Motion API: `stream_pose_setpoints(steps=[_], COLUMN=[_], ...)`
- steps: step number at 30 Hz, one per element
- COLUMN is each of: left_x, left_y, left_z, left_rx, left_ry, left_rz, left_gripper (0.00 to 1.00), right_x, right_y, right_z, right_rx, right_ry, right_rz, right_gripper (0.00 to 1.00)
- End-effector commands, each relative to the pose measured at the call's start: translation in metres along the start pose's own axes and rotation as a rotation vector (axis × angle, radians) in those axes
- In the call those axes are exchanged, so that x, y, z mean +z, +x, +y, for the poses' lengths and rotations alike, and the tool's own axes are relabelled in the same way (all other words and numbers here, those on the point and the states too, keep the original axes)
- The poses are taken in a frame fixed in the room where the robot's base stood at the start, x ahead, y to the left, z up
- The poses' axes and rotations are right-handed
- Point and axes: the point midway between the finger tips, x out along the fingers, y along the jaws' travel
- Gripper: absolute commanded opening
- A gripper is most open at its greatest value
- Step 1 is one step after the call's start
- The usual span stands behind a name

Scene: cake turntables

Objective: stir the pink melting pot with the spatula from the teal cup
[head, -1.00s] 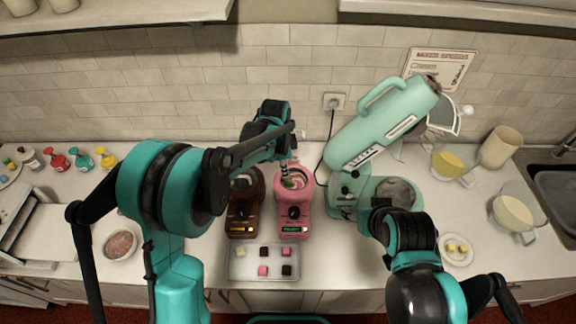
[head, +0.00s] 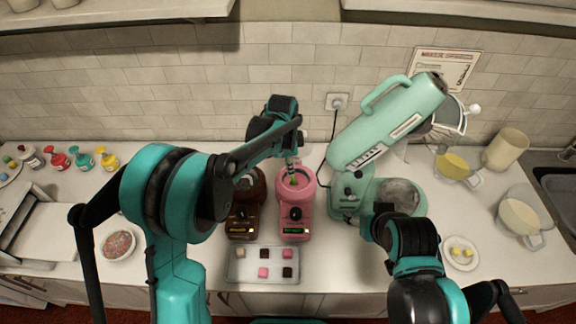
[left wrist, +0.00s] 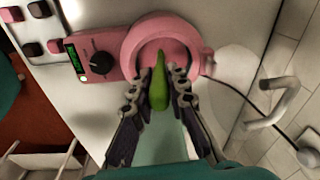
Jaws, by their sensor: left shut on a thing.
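The pink melting pot (head: 296,213) stands on the counter in the middle of the head view, with its round bowl at the back. My left gripper (head: 293,163) is above the bowl. In the left wrist view the left gripper (left wrist: 158,80) is shut on the green handle of the spatula (left wrist: 159,88), which points into the pink pot's bowl (left wrist: 130,47). A bit of the green spatula (head: 295,179) also shows at the bowl in the head view. Its lower end cannot be made out. I do not see the teal cup.
A brown melting pot (head: 243,222) stands close to the left of the pink one. A tray (head: 246,276) with several small cubes lies in front. A large mint stand mixer (head: 385,130) stands to the right. Bowls and jugs are farther right; coloured bottles stand far left.

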Motion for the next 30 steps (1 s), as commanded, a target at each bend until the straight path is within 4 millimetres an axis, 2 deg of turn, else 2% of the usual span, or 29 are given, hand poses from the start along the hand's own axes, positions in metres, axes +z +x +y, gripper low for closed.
stream_pose_setpoints(steps=[14, 30], left_x=[-0.003, -0.006], left_y=[-0.001, -0.038], left_z=[0.000, -0.002], left_rx=[0.000, 0.000], left_ry=[-0.001, -0.001], left_rz=[0.000, 0.000], left_gripper=[0.00, 0.00], right_x=[0.000, -0.014], right_y=[-0.001, -0.020], right_z=[0.000, 0.000], right_rx=[0.000, 0.000], right_ry=[0.000, 0.000], right_rz=[0.000, 0.000], right_gripper=[0.59, 0.59])
